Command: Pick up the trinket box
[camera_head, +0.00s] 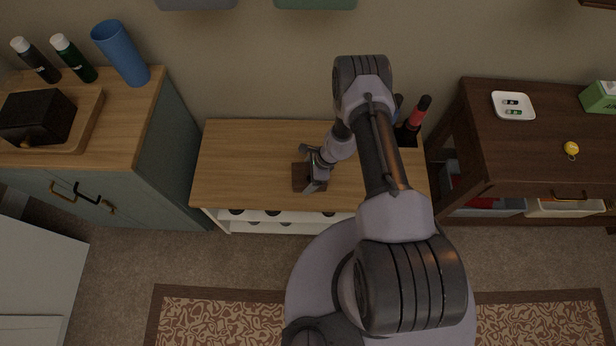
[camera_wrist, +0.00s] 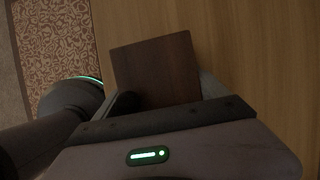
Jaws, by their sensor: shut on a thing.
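The trinket box (camera_head: 299,178) is a small dark brown wooden block on the light wood top of the low middle cabinet (camera_head: 250,150). My gripper (camera_head: 316,182) reaches down to it from the right and is shut on it. In the wrist view the box (camera_wrist: 156,72) shows its flat, dark top between the jaws of my gripper (camera_wrist: 160,100). Parts of its near side are hidden by the gripper. I cannot tell whether the box still touches the cabinet top.
A green cabinet on the left bears a blue vase (camera_head: 121,54) and a wooden tray (camera_head: 88,122). The cabinet top's left side is clear.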

